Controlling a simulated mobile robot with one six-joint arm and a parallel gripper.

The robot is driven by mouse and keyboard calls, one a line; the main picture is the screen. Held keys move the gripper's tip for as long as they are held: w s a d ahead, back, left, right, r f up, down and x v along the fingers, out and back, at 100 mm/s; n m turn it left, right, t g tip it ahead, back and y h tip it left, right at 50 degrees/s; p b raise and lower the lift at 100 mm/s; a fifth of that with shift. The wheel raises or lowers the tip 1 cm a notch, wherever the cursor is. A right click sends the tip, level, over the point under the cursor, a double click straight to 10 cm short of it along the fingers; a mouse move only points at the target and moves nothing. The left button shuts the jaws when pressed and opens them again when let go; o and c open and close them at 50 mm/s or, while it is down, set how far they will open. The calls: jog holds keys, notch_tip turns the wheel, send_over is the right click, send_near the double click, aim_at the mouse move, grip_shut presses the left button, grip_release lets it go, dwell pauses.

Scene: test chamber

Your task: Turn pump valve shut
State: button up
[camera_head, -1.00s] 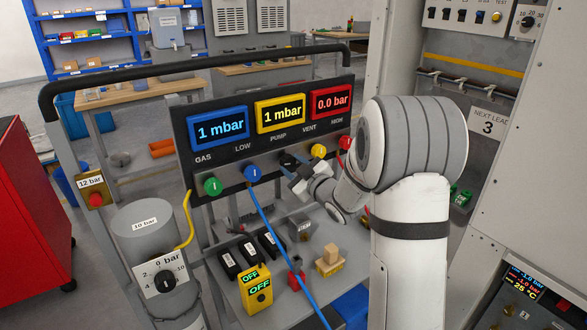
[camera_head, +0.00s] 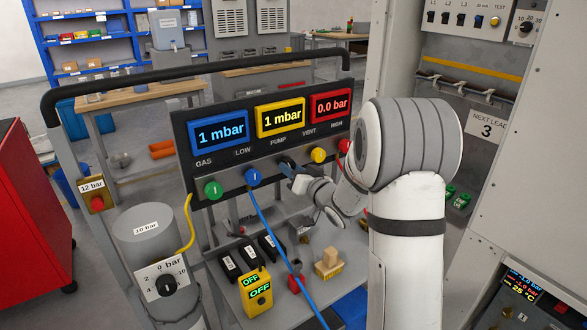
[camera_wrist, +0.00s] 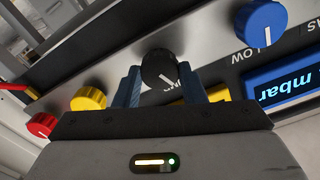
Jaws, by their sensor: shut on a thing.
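The pump valve is a black knob (camera_head: 286,162) under the PUMP label on the dark gauge panel (camera_head: 180,130), between the blue LOW knob (camera_head: 252,176) and the yellow VENT knob (camera_head: 318,155). In the wrist view the black knob (camera_wrist: 160,68) sits between my two blue-grey fingers, its white mark slanting down to the right. My gripper (camera_wrist: 161,82) is shut on it; it also shows in the head view (camera_head: 292,170), reaching in from the right and partly covering the knob. The yellow display above the knob reads 1 mbar.
A green GAS knob (camera_head: 213,190) and a red HIGH knob (camera_head: 344,145) end the row. A blue hose (camera_head: 276,232) hangs from the LOW knob. Below, a shelf carries a yellow OFF box (camera_head: 256,290), black switches and a wooden block (camera_head: 328,262). A grey cylinder (camera_head: 146,240) stands left.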

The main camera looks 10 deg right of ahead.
jog(key=shift+m+p, duration=0.7)
jog(key=shift+m, duration=1.5)
jog(key=o, duration=1)
jog(key=v, duration=0.7)
jog(key=shift+s, duration=0.4)
jog(key=shift+d, duration=0.15)
